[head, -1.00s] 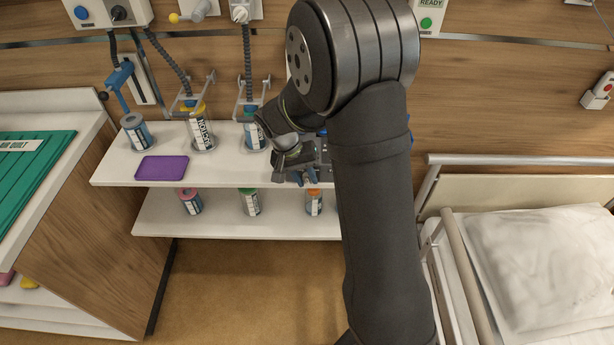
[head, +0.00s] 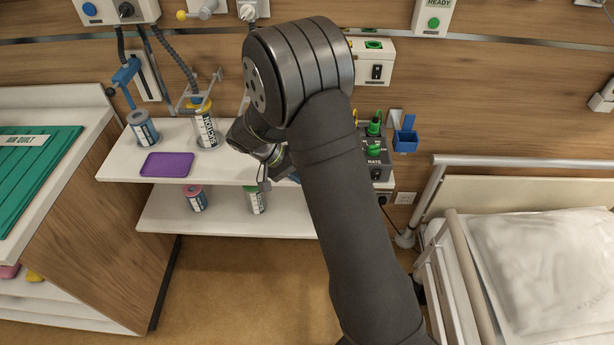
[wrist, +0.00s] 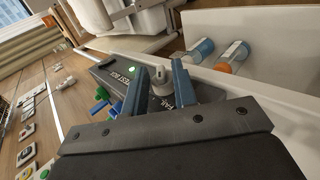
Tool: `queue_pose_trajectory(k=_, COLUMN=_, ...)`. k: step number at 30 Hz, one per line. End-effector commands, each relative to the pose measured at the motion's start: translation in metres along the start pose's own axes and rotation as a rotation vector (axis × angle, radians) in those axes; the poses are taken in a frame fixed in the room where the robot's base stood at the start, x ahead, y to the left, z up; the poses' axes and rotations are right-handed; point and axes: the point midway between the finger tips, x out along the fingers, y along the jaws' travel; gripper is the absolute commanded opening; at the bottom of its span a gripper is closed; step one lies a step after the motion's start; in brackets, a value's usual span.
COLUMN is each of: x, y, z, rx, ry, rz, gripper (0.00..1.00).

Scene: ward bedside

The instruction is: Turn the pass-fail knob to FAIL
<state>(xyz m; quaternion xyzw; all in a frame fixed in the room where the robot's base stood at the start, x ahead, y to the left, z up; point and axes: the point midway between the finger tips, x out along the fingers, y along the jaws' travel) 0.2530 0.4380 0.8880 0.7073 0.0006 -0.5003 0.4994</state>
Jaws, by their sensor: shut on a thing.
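In the wrist view, the dark test box (wrist: 112,74) has a lit green light and the label TEST BOX. A pale grey knob (wrist: 161,86) stands on its top, with the word FAIL printed beside it. The other end of the scale is hidden, and I cannot tell which way the knob points. My gripper (wrist: 162,82) has its blue-grey fingers on either side of the knob, shut on it. In the head view, my arm covers the fingers, the knob and most of the test box.
A purple tray (head: 167,164) and canisters stand on the white shelf (head: 225,167). A grey box marked RATE (head: 374,172) with green knobs stands right of my arm. The bed (head: 545,245) with its rail is at the right.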

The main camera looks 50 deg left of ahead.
Motion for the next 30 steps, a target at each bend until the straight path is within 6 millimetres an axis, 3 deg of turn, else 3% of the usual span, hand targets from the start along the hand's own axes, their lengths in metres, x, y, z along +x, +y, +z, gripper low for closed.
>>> queue_pose_trajectory(k=7, x=-0.001, y=0.0, z=-0.001, rx=0.001, ry=0.002, rz=-0.002, gripper=0.03)
queue_pose_trajectory(k=8, x=-0.001, y=0.0, z=-0.001, rx=0.001, ry=0.002, rz=-0.002, gripper=0.29)
queue_pose_trajectory(k=9, x=-0.001, y=0.0, z=-0.001, rx=0.001, ry=0.002, rz=-0.002, gripper=0.32)
queue_pose_trajectory(k=20, x=-0.007, y=0.0, z=-0.001, rx=0.0, ry=0.002, rz=-0.001, gripper=0.32)
queue_pose_trajectory(k=23, x=-0.021, y=0.0, z=-0.001, rx=0.0, ry=0.003, rz=-0.003, gripper=0.32)
queue_pose_trajectory(k=30, x=-0.077, y=-0.001, z=-0.001, rx=0.0, ry=0.004, rz=-0.004, gripper=0.32)
